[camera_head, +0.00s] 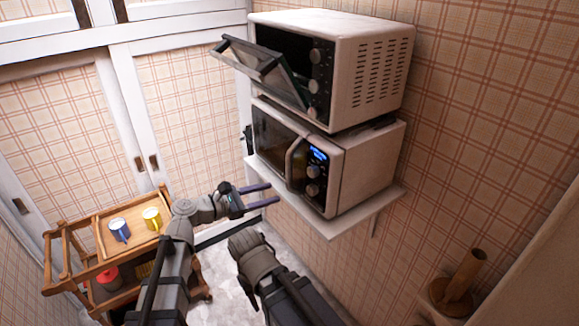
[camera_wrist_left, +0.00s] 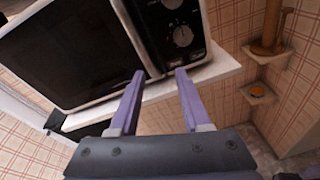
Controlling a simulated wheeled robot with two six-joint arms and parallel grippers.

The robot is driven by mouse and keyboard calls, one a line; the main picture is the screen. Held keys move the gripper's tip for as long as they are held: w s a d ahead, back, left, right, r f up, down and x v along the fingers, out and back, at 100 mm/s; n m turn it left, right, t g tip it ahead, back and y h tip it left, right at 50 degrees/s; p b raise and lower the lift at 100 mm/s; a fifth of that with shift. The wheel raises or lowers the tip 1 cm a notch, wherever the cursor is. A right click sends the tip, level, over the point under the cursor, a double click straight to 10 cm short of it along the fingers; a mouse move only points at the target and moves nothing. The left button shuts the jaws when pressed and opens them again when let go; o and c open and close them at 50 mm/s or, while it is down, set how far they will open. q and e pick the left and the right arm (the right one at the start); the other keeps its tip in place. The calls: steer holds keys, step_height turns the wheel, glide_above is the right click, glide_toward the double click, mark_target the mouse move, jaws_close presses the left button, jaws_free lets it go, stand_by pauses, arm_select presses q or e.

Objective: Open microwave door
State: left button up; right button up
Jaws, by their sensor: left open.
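The white microwave (camera_head: 362,168) stands on a wall shelf, under a second oven. Its dark-windowed door (camera_head: 268,140) looks shut, with a curved upright handle (camera_head: 294,163) beside the control panel. My left gripper (camera_head: 272,193) is open and empty, in front of the microwave and low near the shelf edge. In the left wrist view the open fingers (camera_wrist_left: 160,73) appear on either side of the handle's lower end (camera_wrist_left: 150,62), apart from it as far as I can tell. The door (camera_wrist_left: 60,50) and knobs (camera_wrist_left: 182,35) also show there.
The upper oven (camera_head: 350,60) has its door (camera_head: 262,68) tilted partly down above the microwave. The white shelf (camera_head: 340,222) juts out below. A wooden cart (camera_head: 90,270) with a blue mug (camera_head: 119,229) and a yellow mug (camera_head: 151,218) stands at left. A wooden holder (camera_head: 462,275) is at right.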

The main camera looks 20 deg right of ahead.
mark_target(287, 168)
arm_select(q)
steer(key=shift+w+d+r+n+t+h, duration=0.25)
steer(key=shift+w+d+r+n, duration=0.5)
steer(key=shift+d, duration=0.55)
steer(key=shift+w+d+r+n+t+h, duration=0.15)
steer(key=shift+w+d+r+n+h, duration=0.25)
steer(key=shift+w+d+r, duration=0.65)
steer(key=shift+w+d+r+n+t+h, duration=0.25)
steer(key=shift+w+d+n, duration=0.4)
steer(key=shift+d, duration=0.95)
steer(key=shift+c, duration=0.4)
jaws_close()
